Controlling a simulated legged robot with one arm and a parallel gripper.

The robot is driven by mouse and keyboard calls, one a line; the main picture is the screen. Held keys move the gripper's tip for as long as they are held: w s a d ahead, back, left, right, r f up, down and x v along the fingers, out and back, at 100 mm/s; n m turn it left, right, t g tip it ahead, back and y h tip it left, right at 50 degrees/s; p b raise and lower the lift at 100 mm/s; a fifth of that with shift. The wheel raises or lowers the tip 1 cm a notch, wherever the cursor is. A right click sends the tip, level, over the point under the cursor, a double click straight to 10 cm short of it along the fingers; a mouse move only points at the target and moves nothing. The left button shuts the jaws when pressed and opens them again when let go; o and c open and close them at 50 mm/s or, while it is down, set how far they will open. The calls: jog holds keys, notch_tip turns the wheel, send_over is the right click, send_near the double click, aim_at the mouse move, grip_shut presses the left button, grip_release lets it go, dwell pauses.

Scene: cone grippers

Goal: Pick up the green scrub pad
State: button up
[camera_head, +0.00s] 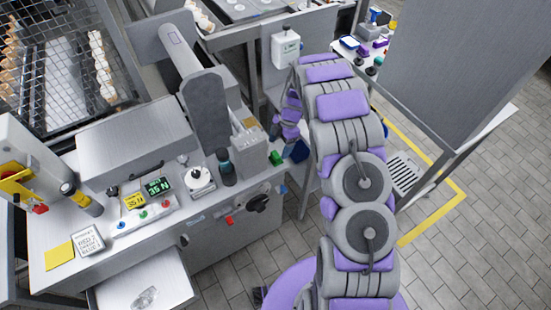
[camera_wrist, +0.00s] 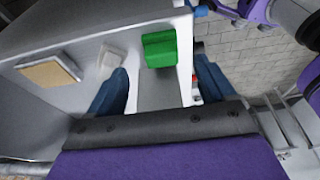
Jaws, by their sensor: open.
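The green scrub pad (camera_wrist: 158,48) sits at the edge of the light grey bench top in the wrist view, just ahead of my gripper (camera_wrist: 161,78). The two blue fingers are spread wide, one to each side of the pad's line, with nothing between them that I can see held. In the head view the pad (camera_head: 276,158) is a small green block at the bench's right end. My gripper (camera_head: 298,151) is beside it on the right, partly hidden by my arm.
A tan block (camera_wrist: 48,73) and a pale block (camera_wrist: 110,58) lie left of the pad. In the head view a dark bottle (camera_head: 226,168) stands to its left. The bench's side drops to the tiled floor (camera_head: 272,240).

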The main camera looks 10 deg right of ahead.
aim_at(276, 154)
jog(key=shift+s+d+f, duration=0.1)
jog(key=shift+d+f, duration=0.05)
jog(key=shift+f, duration=0.2)
jog(key=x, duration=0.2)
jog(key=a+b+x, duration=0.1)
jog(key=x, duration=0.2)
jog(key=shift+a, duration=0.15)
jog(key=shift+d+r, duration=0.15)
jog(key=shift+d, duration=0.45)
jog(key=shift+c, duration=1.3)
jog(key=shift+a, duration=0.45)
jog(key=c, duration=0.9)
jog(key=shift+o, duration=0.2)
jog(key=shift+d, duration=0.2)
